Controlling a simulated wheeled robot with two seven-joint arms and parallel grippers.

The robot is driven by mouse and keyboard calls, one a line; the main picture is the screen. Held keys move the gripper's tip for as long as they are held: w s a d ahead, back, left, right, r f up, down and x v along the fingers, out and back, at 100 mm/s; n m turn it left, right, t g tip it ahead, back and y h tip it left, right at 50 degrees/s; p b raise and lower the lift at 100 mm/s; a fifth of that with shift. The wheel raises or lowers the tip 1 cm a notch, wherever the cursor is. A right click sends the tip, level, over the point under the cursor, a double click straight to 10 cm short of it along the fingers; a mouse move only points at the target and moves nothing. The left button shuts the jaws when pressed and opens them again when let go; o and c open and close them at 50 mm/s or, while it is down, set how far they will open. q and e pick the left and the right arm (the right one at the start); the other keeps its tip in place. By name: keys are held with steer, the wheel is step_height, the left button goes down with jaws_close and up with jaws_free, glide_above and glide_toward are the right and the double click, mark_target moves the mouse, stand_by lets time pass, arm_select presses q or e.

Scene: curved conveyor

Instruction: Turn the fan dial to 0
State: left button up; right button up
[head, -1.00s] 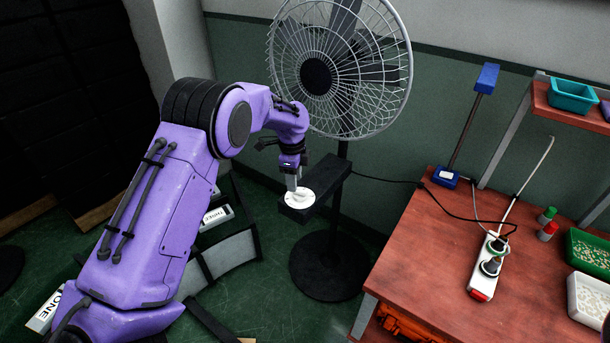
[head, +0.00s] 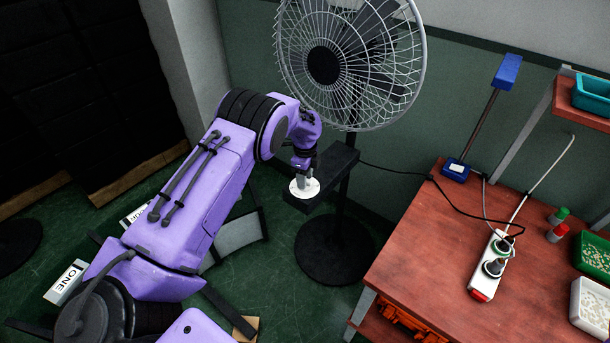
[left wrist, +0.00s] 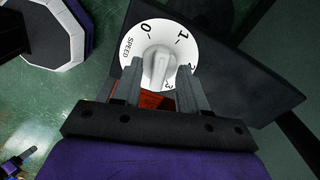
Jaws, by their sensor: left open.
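The fan (head: 345,75) stands on a round black base against the wall. Its black control box (head: 335,172) sticks out from the pole and carries the round white dial (head: 312,192). In the left wrist view the dial face (left wrist: 132,27) shows SPEED and the numbers 0, 1, 2 and 3. Its white knob (left wrist: 158,62) has a raised grip; I cannot tell exactly which mark it points to. My left gripper (head: 304,182) is over the dial. In the left wrist view its open fingers (left wrist: 158,80) stand on either side of the knob. My right gripper is out of view.
A red-brown workbench (head: 440,250) stands at the right, with a power strip (head: 492,266), a blue-headed stand (head: 482,115) and trays. A black cable (head: 400,180) runs from the fan to the bench. Labelled boxes (head: 68,281) lie on the green floor at left.

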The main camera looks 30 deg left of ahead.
arm_select(q)
steer(key=shift+s+r, duration=0.1)
steer(key=shift+s, duration=0.05)
jaws_close()
